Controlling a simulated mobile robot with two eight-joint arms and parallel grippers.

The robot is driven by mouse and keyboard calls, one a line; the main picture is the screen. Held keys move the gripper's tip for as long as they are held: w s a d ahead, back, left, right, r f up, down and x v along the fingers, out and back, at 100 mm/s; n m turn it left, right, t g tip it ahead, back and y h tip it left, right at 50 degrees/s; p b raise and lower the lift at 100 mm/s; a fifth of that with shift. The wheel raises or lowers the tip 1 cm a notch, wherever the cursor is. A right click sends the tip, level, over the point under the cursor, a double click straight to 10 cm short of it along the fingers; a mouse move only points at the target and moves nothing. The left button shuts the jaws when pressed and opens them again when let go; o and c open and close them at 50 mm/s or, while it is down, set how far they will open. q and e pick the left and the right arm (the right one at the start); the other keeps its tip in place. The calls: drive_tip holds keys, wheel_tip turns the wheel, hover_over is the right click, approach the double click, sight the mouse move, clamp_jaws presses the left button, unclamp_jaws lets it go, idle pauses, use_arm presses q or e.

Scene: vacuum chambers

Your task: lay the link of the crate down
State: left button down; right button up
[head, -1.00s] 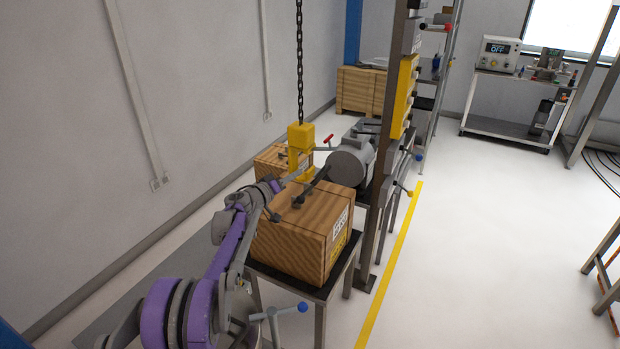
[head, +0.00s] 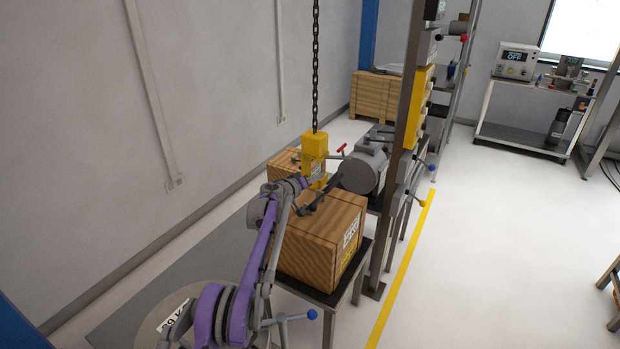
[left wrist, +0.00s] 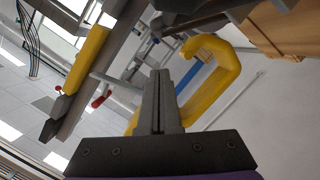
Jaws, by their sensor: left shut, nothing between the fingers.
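The wooden crate (head: 322,245) stands on a small dark-topped table. Its dark link (head: 326,190) shows as a slanting bar at the crate's top, close to the yellow hook (head: 316,148) that hangs from a chain. I cannot tell how steeply the link stands or whether it touches the hook. My left gripper (head: 306,184) is above the crate's left top edge, beside the hook, and partly hides it. In the left wrist view its fingers (left wrist: 161,100) are shut and empty, with the yellow hook (left wrist: 227,70) just behind them. My right gripper is out of view.
A second wooden box (head: 283,165) and a grey motor-like cylinder (head: 364,168) are behind the crate. A steel post (head: 398,150) rises at its right. A blue-tipped handle (head: 311,314) is in front.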

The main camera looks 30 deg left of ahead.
sight(332, 185)
use_arm(q)
drive_tip(key=shift+s+d+f, duration=0.15)
drive_tip(key=shift+d+f, duration=1.05)
drive_tip(key=shift+f, duration=0.1)
drive_tip(key=shift+s+d+f+m+b, duration=0.1)
drive_tip(key=shift+d+f+m+b, duration=0.2)
drive_tip(key=shift+d+b, duration=0.25)
drive_tip(key=d+f+m+b, duration=0.2)
drive_tip(key=b, duration=0.1)
drive_tip(key=d+f+m+y+b, duration=0.1)
drive_tip(key=d+f+b, duration=0.1)
drive_tip(key=f+b, duration=0.1)
drive_tip(key=d+f+m+y+b, duration=0.1)
drive_tip(key=d+f+m+b, duration=0.1)
drive_tip(key=b, duration=0.3)
drive_tip(key=shift+s+d+f+m, duration=0.2)
drive_tip(key=shift+f+m, duration=0.1)
drive_tip(key=shift+f, duration=0.3)
drive_tip(key=shift+d+f+b, duration=0.25)
drive_tip(key=shift+f+b, duration=0.2)
drive_tip(key=shift+b, duration=0.4)
